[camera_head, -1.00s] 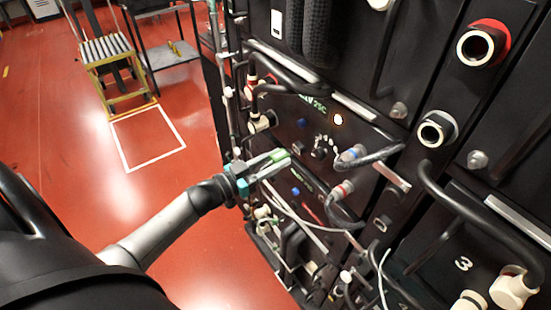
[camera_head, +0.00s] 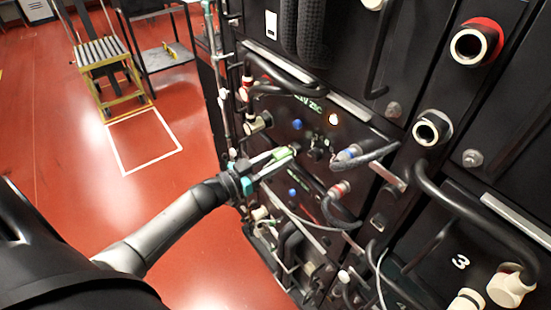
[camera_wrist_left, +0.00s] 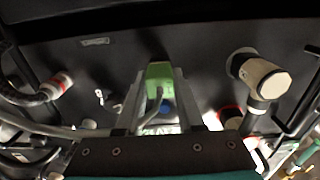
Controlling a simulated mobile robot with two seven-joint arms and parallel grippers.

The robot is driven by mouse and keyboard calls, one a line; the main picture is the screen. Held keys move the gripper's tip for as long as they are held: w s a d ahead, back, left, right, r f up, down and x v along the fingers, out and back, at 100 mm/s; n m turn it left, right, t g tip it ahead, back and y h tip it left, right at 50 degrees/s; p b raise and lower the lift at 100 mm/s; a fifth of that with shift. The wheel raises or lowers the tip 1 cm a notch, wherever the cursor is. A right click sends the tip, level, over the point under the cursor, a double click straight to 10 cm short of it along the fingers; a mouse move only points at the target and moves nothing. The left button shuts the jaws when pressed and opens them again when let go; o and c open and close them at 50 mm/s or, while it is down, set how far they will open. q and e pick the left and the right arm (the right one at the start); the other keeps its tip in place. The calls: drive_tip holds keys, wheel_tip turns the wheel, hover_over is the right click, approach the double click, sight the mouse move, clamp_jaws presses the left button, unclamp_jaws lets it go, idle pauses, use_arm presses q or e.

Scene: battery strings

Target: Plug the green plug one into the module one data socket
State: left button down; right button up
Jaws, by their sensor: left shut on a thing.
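My left gripper (camera_head: 268,162) is shut on the green plug (camera_head: 281,153) and holds it close in front of the dark front panel of a battery module (camera_head: 312,118). In the left wrist view the green plug (camera_wrist_left: 158,84) sits between the fingers, with a grey cable bending down from it. The plug's far end points at the panel. The gripper and plug hide the spot on the panel behind them, so I cannot tell whether the plug touches a socket. A dark round socket (camera_head: 315,154) shows just right of the plug. My right gripper is not in view.
A cream-capped connector (camera_wrist_left: 262,77) is close right of the fingers.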

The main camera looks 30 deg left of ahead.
use_arm(q)
drive_tip(key=shift+w+d+r, duration=0.1)
drive_tip(key=shift+w+d, duration=0.1)
drive_tip(key=shift+w, duration=0.35)
drive_tip(key=shift+c, duration=2.2)
unclamp_jaws()
drive_tip(key=shift+w, duration=0.1)
drive_tip(key=v, duration=1.5)
drive_tip(key=shift+c, duration=0.4)
